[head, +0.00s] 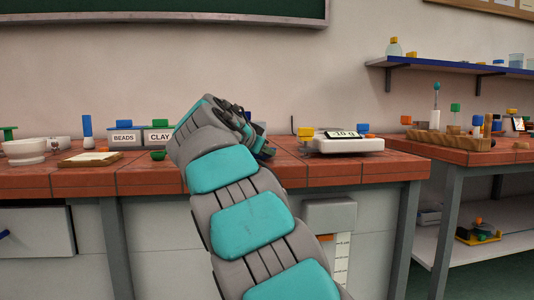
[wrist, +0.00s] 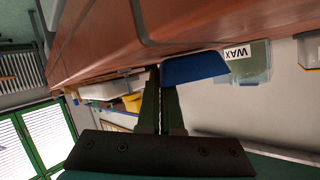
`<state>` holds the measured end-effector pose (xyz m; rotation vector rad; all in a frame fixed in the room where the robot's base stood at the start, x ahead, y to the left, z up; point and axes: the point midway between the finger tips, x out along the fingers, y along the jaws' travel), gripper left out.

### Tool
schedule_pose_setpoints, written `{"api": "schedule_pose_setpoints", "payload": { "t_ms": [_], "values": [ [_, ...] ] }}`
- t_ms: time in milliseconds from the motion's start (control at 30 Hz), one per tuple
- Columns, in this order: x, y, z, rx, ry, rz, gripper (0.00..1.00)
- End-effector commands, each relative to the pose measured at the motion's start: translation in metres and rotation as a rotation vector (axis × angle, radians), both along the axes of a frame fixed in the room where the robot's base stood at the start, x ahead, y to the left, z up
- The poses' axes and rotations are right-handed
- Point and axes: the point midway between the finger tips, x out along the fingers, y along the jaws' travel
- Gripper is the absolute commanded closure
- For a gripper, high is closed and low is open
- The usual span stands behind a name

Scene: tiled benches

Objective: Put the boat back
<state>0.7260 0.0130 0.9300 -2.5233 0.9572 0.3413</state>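My gripper (wrist: 158,75) shows in the wrist view with its two dark fingers nearly together. A blue, shallow, slant-sided piece (wrist: 195,68), which looks like the boat, sits at the fingertips and sticks out to the right; its edge appears pinched between them. In the head view my gripper (head: 255,138) is low over the bench, mostly hidden behind my arm, and the boat cannot be made out there. The white balance (head: 347,146) stands to the right of my gripper, its display reading about -10 g.
The red-tiled bench (head: 370,170) carries boxes labelled BEADS (head: 124,138) and CLAY (head: 159,136), white bowls (head: 24,150) and a small green bowl (head: 158,155) on the left. A yellow-topped item (head: 305,132) is beside the balance. A WAX box (wrist: 248,60) shows in the wrist view.

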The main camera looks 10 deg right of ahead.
Motion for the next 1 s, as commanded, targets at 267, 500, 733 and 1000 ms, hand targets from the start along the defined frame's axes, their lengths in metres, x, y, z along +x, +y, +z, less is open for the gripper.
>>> {"api": "schedule_pose_setpoints", "payload": {
  "t_ms": [267,500,733,1000],
  "values": [
    [0.0001,0.0005,-0.001,0.0,-0.002,0.001,1.0],
    [0.0002,0.0006,-0.004,0.001,-0.002,0.001,0.94],
    [0.0003,0.0005,-0.0038,0.001,-0.002,0.001,0.68],
    [0.0002,0.0006,-0.003,0.0,-0.002,0.001,0.68]
  ]
}}
